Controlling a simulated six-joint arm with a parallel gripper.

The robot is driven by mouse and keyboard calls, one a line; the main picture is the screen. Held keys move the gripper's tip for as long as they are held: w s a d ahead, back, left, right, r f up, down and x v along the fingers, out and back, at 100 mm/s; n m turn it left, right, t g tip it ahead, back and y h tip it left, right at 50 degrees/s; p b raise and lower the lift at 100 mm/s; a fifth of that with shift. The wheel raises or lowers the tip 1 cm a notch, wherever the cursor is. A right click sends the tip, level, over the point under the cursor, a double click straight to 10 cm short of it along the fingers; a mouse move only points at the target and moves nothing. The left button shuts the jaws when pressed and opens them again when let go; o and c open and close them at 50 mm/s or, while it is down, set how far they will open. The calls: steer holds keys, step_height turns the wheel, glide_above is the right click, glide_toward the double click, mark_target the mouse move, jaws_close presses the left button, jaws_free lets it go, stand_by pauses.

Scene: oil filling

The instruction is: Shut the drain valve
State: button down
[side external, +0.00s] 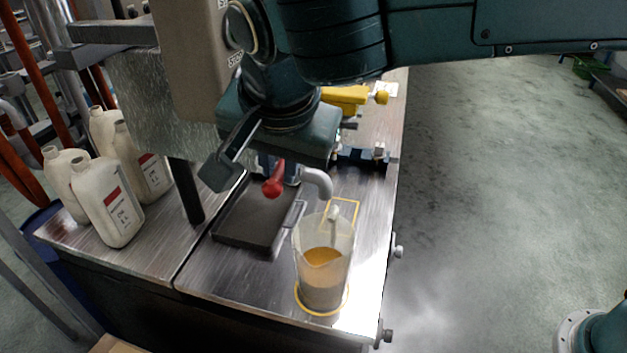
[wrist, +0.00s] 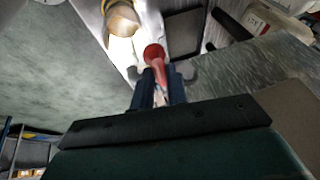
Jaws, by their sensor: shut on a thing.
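The drain valve's red lever (side external: 273,182) has a round knob and sits beside a grey bent spout (side external: 318,182). In the wrist view the red lever (wrist: 155,56) reaches between my fingertips. My gripper (side external: 263,164) is shut on the lever; in the wrist view my gripper (wrist: 160,84) shows two blue fingers around it. Whether liquid runs from the spout cannot be told. The valve body is mostly hidden behind my gripper.
A dark tray (side external: 250,228) lies left of the jug on the metal bench (side external: 225,275). Several white bottles (side external: 108,203) stand at the left. A yellow part (side external: 346,97) is behind my gripper. The bench's right edge is close to the jug, with open floor beyond.

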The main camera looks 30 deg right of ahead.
steer(key=shift+w+a+m, duration=0.1)
steer(key=shift+w+m, duration=0.05)
steer(key=shift+m, duration=0.15)
steer(key=shift+r, duration=0.1)
steer(key=c, duration=1.4)
jaws_free()
steer(key=shift+d+n, duration=0.2)
steer(key=shift+n, duration=0.2)
